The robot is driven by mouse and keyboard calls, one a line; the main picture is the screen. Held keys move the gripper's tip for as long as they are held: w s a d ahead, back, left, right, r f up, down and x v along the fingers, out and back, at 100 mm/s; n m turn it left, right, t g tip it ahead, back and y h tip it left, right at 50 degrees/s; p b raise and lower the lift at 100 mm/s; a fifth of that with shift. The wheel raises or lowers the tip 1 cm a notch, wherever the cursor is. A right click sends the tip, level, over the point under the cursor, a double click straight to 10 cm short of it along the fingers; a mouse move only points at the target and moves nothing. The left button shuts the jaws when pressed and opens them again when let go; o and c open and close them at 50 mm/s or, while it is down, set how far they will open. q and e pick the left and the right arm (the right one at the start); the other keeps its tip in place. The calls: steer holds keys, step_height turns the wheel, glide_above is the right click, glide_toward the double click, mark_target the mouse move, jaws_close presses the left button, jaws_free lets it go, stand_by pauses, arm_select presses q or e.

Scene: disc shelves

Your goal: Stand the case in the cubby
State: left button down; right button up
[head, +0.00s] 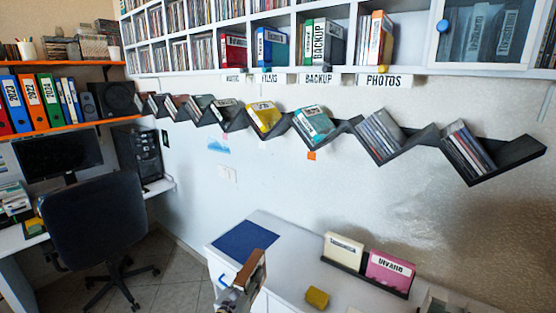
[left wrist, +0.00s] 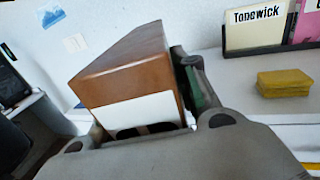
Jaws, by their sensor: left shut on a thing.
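A brown case (left wrist: 130,70) with a white label is held in my left gripper (head: 243,288). In the head view the case (head: 257,270) stands tilted above the front of the white cabinet. In the left wrist view the fingers close around its lower end, and that end is partly hidden. The cubbies are in the white wall shelf at the top. They hold red (head: 233,52), blue (head: 271,47), green and white (head: 320,43), and orange (head: 379,40) cases above name plates, including BACKUP (head: 319,79) and PHOTOS (head: 384,81). My right gripper is not in view.
A black zigzag rack (head: 430,135) with disc cases runs along the wall below the cubbies. The white cabinet top (head: 300,245) carries a blue mat (head: 245,240), a black holder with cream (head: 343,252) and pink (head: 390,272) cases, and a yellow block (head: 317,298). An office chair (head: 95,220) stands left.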

arm_select(q)
steer(key=s+a+f+n+t+y, duration=0.1)
steer(key=s+a+f+n+y, duration=0.3)
steer(key=s+a, duration=0.7)
steer(key=shift+s+a+f+y, duration=0.2)
steer(key=shift+a+f+y, duration=0.95)
steer(key=shift+a+y, duration=0.2)
stand_by(1.0)
steer(key=shift+w, duration=0.1)
stand_by(0.9)
